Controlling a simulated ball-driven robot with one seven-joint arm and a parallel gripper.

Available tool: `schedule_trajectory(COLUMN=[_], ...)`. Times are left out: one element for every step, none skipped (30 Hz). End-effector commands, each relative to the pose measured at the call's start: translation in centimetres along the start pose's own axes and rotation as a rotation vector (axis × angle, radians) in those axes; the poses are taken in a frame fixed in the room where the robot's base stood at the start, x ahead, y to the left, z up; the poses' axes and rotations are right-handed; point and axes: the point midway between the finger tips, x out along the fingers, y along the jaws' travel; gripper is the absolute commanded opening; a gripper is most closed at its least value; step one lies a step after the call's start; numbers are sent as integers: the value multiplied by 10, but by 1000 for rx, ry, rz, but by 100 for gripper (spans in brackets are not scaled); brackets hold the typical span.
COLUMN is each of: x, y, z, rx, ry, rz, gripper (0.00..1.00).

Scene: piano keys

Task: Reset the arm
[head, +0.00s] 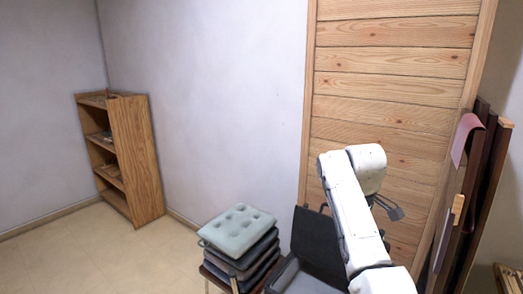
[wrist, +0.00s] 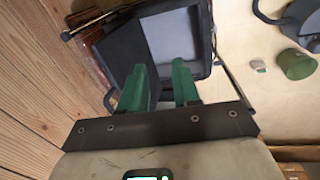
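My white arm (head: 347,210) rises from the bottom right of the head view and bends over at the top, in front of the wood-panelled section. My gripper (wrist: 160,68) shows in the wrist view with two green fingers. The fingers are apart, with a clear gap and nothing between them.
A dark chair (head: 308,232) stands close beside my arm. A stack of cushions (head: 240,240) is left of it. A wooden shelf (head: 138,160) stands far left, with open floor before it. Dark planks (head: 482,190) lean at right. A green cup (wrist: 297,64) is at right in the wrist view.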

Motion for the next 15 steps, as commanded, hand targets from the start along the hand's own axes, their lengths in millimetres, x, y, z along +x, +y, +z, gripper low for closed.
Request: schedule_trajectory(x=[11, 18, 25, 32, 39, 48, 56, 65, 77, 87, 97, 111, 120, 129, 141], y=[-5, -8, -11, -14, -18, -23, -27, -33, -40, -47, -54, -65, -73, -82, -93], z=[4, 7, 10, 13, 16, 20, 24, 29, 36, 42, 48, 58, 66, 73, 84], rx=[13, 22, 37, 47, 58, 76, 88, 104, 126, 145, 165, 193, 216, 238, 266], ry=[-1, -2, -1, -1, 0, 0, 0, -1, -1, -1, -1, -2, -1, -1, -1], rz=[-4, -6, -7, -9, -10, -12, -14, -17, -19, -22, -24, -28, -30, -32, -35], gripper=[31, 31, 31, 31, 31, 31, 31, 31, 31, 31, 31, 31, 31, 31, 31])
